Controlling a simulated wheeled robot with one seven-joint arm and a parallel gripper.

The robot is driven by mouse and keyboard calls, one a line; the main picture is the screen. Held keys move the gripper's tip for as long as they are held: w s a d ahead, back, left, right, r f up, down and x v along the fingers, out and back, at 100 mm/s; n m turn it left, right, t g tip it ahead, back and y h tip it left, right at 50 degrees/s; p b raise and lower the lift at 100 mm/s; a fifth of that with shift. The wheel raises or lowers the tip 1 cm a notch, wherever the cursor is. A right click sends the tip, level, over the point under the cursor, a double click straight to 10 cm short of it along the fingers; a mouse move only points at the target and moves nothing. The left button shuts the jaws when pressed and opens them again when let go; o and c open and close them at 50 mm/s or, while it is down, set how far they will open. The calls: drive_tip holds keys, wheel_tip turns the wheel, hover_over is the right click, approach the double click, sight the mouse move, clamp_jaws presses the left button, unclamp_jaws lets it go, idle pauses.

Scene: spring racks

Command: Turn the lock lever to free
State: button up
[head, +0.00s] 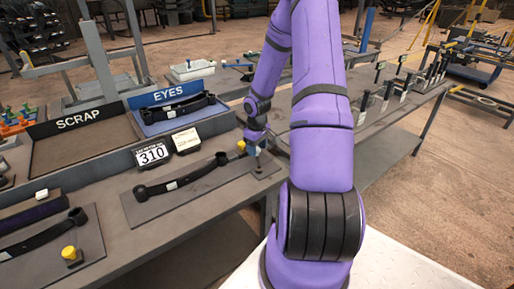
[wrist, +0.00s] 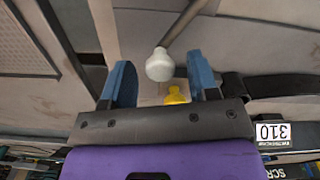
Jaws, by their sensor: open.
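In the wrist view the lock lever (wrist: 183,22) shows as a thin grey rod ending in a round white knob (wrist: 159,66). The knob appears between the two blue fingers of my gripper (wrist: 160,75), with a visible gap on each side. The fingers are open. A yellow knob (wrist: 175,96) shows just beyond the gripper's edge, near the right finger. In the head view my gripper (head: 257,150) is low over the end of a plate on the bench, beside the yellow knob (head: 241,145). My arm hides much of the lever there, and its setting cannot be read.
A dark leaf spring (head: 181,176) lies on the plate, beside a "310" sign (head: 151,154). The SCRAP tray (head: 85,148) and EYES tray (head: 207,123) stand behind. Another plate with a spring (head: 45,238) is at left. Several upright posts (head: 387,95) line the right bench.

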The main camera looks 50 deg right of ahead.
drive_tip(key=shift+c, duration=0.3)
clamp_jaws()
drive_tip(key=shift+s, duration=0.1)
drive_tip(key=m, duration=0.1)
drive_tip(key=s+d+m, duration=0.1)
drive_tip(key=shift+m, duration=0.3)
drive_tip(key=s+m, duration=0.1)
drive_tip(key=m, duration=0.1)
drive_tip(key=s+m, duration=0.1)
drive_tip(key=shift+d+m, duration=0.4)
drive_tip(key=s+m, duration=0.1)
drive_tip(key=m, duration=0.2)
drive_tip(key=shift+s+d, duration=0.1)
drive_tip(key=shift+s, duration=0.3)
drive_tip(key=shift+s+m, duration=0.65)
drive_tip(key=shift+m, duration=0.65)
